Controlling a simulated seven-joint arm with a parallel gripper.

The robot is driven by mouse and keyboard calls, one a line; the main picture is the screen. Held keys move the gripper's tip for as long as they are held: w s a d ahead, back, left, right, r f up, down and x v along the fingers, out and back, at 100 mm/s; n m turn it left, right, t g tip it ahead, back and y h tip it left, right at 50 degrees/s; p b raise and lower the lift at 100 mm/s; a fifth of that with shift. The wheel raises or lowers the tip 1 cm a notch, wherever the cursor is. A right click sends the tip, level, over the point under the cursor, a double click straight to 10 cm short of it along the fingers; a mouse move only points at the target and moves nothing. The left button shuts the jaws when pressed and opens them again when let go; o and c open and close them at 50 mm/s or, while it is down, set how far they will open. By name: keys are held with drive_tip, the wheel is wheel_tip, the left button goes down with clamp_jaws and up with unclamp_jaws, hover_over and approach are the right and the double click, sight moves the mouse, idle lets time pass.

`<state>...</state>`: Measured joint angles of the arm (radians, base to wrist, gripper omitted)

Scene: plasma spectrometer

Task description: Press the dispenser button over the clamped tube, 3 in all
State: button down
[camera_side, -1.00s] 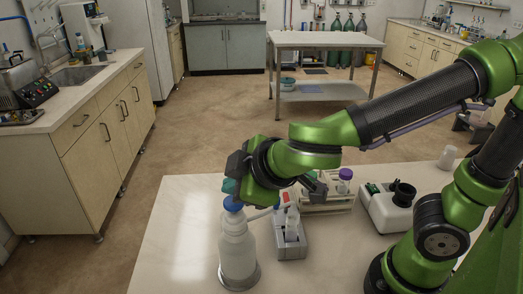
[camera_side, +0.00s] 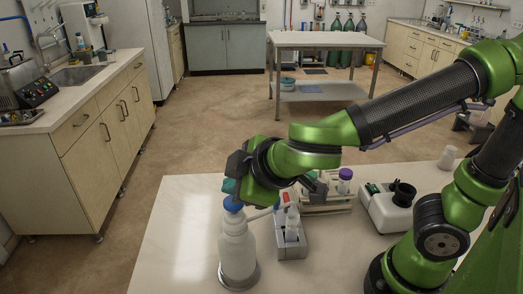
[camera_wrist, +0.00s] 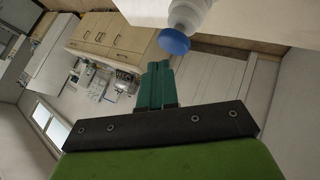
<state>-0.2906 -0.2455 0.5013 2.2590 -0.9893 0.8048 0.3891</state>
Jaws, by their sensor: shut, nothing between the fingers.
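The dispenser is a whitish bottle (camera_side: 238,250) standing upright near the table's front. Its blue button (camera_side: 233,203) is on top, and a thin pale spout (camera_side: 262,212) reaches right toward the tube. The clamped tube (camera_side: 291,222) stands upright in a grey holder (camera_side: 292,250); my wrist partly hides its upper surroundings. My gripper (camera_side: 229,187) has its teal fingers shut and empty, just above the button; I cannot tell whether they touch it. In the wrist view the shut fingers (camera_wrist: 158,76) are close to the blue button (camera_wrist: 174,41).
A rack (camera_side: 328,205) with a purple-capped tube (camera_side: 345,174) stands behind the holder. A white container with a black top (camera_side: 395,207) and a small white cup (camera_side: 447,157) are at the right. The table's left part (camera_side: 180,235) is clear.

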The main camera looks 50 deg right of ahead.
drive_tip(key=shift+f, duration=0.2)
drive_tip(key=shift+f, duration=0.25)
drive_tip(key=shift+f, duration=0.8)
idle(0.8)
drive_tip(key=shift+r, duration=1.25)
drive_tip(key=shift+r, duration=2.5)
drive_tip(key=shift+f, duration=0.1)
